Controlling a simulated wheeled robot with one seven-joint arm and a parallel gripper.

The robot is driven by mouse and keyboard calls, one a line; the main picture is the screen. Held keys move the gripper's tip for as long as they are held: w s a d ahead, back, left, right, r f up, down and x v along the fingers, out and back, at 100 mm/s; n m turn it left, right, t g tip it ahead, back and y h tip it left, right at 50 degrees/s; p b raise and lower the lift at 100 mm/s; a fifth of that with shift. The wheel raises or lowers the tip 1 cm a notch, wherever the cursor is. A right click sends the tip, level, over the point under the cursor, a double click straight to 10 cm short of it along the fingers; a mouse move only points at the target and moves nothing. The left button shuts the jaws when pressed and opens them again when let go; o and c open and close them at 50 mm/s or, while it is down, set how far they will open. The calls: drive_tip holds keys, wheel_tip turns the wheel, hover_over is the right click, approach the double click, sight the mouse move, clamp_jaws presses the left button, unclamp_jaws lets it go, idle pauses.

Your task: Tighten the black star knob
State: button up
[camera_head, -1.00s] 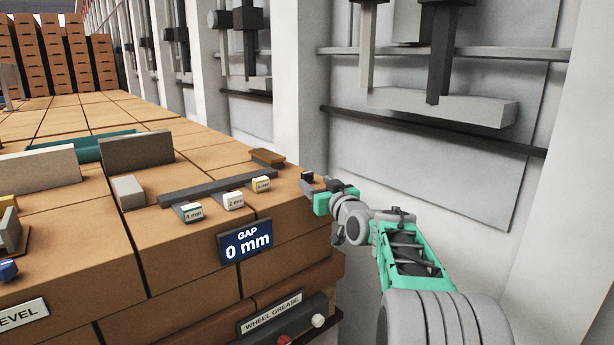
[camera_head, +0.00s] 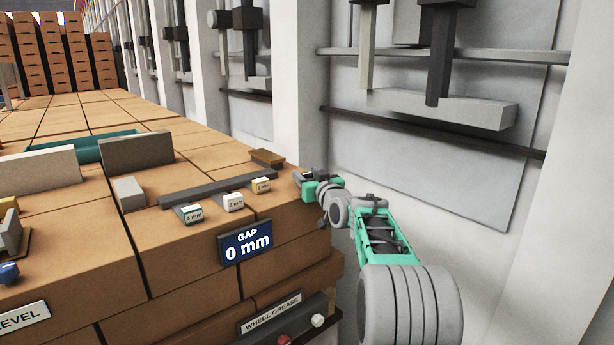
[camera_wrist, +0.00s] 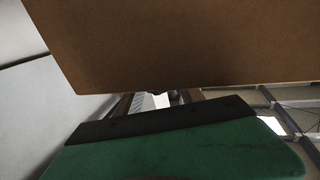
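My gripper (camera_head: 304,179) is at the right end of the brick ledge, by its corner. Its green body and dark fingers show in the head view, too small to tell whether they are open or shut. A small dark shape shows among the fingertips; I cannot tell whether it is the black star knob or part of the gripper. The knob is not clearly visible elsewhere. In the wrist view a brown brick face (camera_wrist: 190,45) fills the top, above my green gripper body, and hides what lies beyond.
A dark bar (camera_head: 218,190) with several labelled gauge blocks lies left of my gripper. A brown block (camera_head: 267,158) lies behind it. The blue GAP sign (camera_head: 246,242) reads 0 mm. A WHEEL GREASE panel (camera_head: 272,318) is below. A pale wall (camera_head: 302,90) stands close behind.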

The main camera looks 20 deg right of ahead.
clamp_jaws()
drive_tip(key=shift+h+b, duration=0.3)
drive_tip(key=shift+a+f+m+g+h+b, duration=0.15)
drive_tip(key=shift+m+h+b, duration=0.3)
drive_tip(key=shift+m+h, duration=0.3)
drive_tip(key=shift+a+r+m+g+h+b, duration=0.15)
drive_tip(key=shift+m+h+b, duration=0.35)
drive_tip(key=shift+h, duration=0.45)
drive_tip(key=m+g+h, duration=0.1)
drive_tip(key=m+h, duration=0.1)
drive_tip(key=h, duration=0.1)
drive_tip(key=shift+w+d+b, duration=0.1)
drive_tip(key=shift+b, duration=0.25)
drive_tip(key=shift+d+m+g+h, duration=0.1)
drive_tip(key=shift+m+g+h, duration=0.5)
drive_tip(key=shift+m+h, duration=0.4)
drive_tip(key=shift+o, duration=1.4)
unclamp_jaws()
